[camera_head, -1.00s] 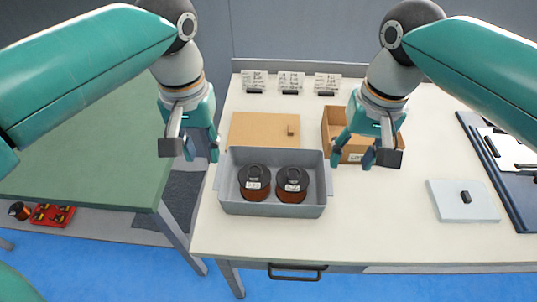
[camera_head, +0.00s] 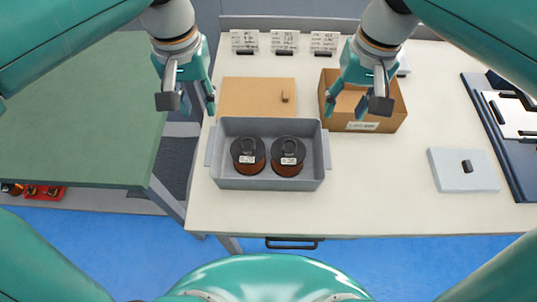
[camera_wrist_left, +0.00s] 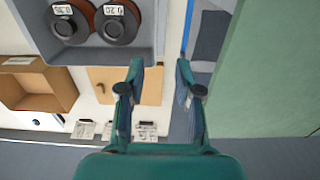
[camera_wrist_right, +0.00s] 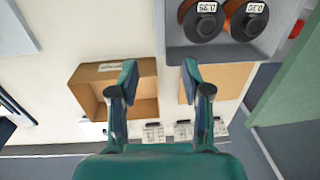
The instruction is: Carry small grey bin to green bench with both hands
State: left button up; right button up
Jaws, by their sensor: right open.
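The small grey bin (camera_head: 268,183) stands on the white table and holds two dark-topped copper coils, (camera_head: 248,155) and (camera_head: 288,156). It has a ledge at its left and right ends. My left gripper (camera_head: 188,101) is open and empty, above and behind the bin's left end. My right gripper (camera_head: 354,104) is open and empty, above and behind the bin's right end, in front of the cardboard box. Neither touches the bin. The bin also shows in the left wrist view (camera_wrist_left: 100,55) and right wrist view (camera_wrist_right: 215,54). The green bench (camera_head: 80,135) is at the left, its visible top bare.
A cardboard box (camera_head: 395,118) stands right of the bin, a brown board (camera_head: 255,95) lies behind it. Labelled cards (camera_head: 285,40) stand at the back. A pale block (camera_head: 450,178) and dark blue tray (camera_head: 508,160) are further right. A gap separates bench and table.

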aim_at(326, 147)
pick_arm(q)
notch_tip(326, 147, down, 15)
jog(key=shift+f, duration=0.1)
pick_arm(e)
jog(key=f, duration=1)
jog(key=a+f, duration=0.1)
jog(key=f, duration=0.4)
jog(key=shift+a, duration=0.1)
pick_arm(q)
grip_shut()
pick_arm(e)
jog(key=c, duration=0.7)
grip_shut()
